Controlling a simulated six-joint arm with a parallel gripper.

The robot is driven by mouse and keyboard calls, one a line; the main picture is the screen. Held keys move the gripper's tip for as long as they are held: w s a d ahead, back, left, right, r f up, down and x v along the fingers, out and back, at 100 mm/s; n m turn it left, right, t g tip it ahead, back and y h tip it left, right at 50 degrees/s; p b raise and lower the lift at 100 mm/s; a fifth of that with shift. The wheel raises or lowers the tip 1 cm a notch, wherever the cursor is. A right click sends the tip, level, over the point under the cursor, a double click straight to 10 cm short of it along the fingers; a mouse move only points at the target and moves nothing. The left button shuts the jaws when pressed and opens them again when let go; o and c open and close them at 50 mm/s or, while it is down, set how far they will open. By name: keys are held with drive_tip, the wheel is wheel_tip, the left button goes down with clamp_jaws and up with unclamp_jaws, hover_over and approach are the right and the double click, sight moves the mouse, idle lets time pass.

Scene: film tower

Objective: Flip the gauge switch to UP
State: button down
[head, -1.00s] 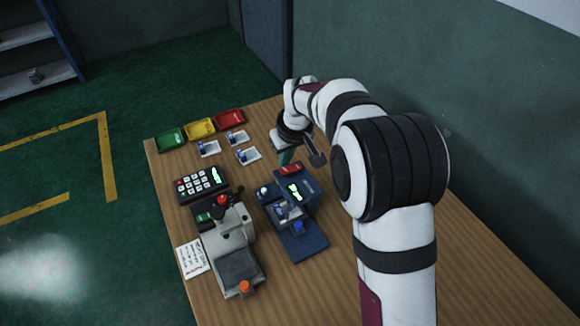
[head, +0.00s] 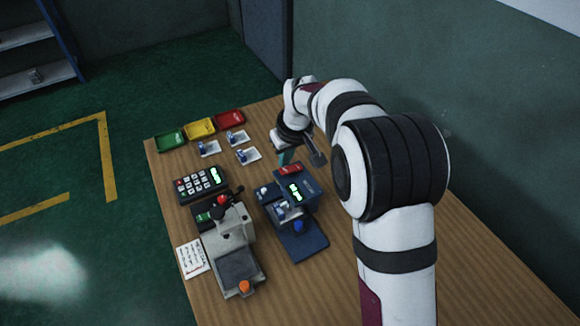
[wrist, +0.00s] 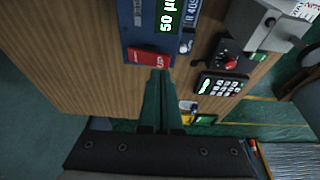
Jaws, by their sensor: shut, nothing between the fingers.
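The gauge (head: 300,235) is a dark blue device with a lit green display, in the middle of the table. A red switch-like piece (head: 290,168) sits at its far end. It also shows in the wrist view (wrist: 148,56), where its lettering is too small to read, so its position is unclear. My gripper (wrist: 160,72) is shut and empty. Its dark green fingertips are at the red piece's near edge; whether they touch it I cannot tell. In the head view my gripper (head: 284,158) is just beyond the gauge's far end.
A keypad (head: 202,185) and a grey machine with a red knob (head: 230,245) stand left of the gauge. Green, yellow (head: 200,128) and red trays lie at the far edge, with several small white trays nearer. A paper note (head: 192,259) lies at the left edge.

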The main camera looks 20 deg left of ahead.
sight(287, 172)
drive_tip(key=shift+f, duration=1)
idle(0.3)
drive_tip(key=shift+r, duration=3.5)
drive_tip(key=shift+s+d+r, duration=0.1)
drive_tip(key=shift+d+r, duration=0.05)
drive_tip(key=shift+d, duration=0.15)
drive_tip(key=s+d+r+m+g, duration=0.1)
drive_tip(key=s+d+r+m, duration=0.2)
drive_tip(key=s+d, duration=0.35)
drive_tip(key=s+d+r+m, duration=0.2)
drive_tip(key=s+d+m, duration=0.2)
drive_tip(key=s+d, duration=0.3)
drive_tip(key=s+d+f+m, duration=0.1)
drive_tip(key=s+d+m, duration=0.2)
drive_tip(key=s, duration=0.6)
drive_tip(key=s+d+f+m+g, duration=0.1)
drive_tip(key=s+d+m, duration=0.3)
drive_tip(key=s, duration=0.6)
drive_tip(key=shift+d+f+m+g+h, duration=0.3)
drive_tip(key=shift+d+f, duration=0.3)
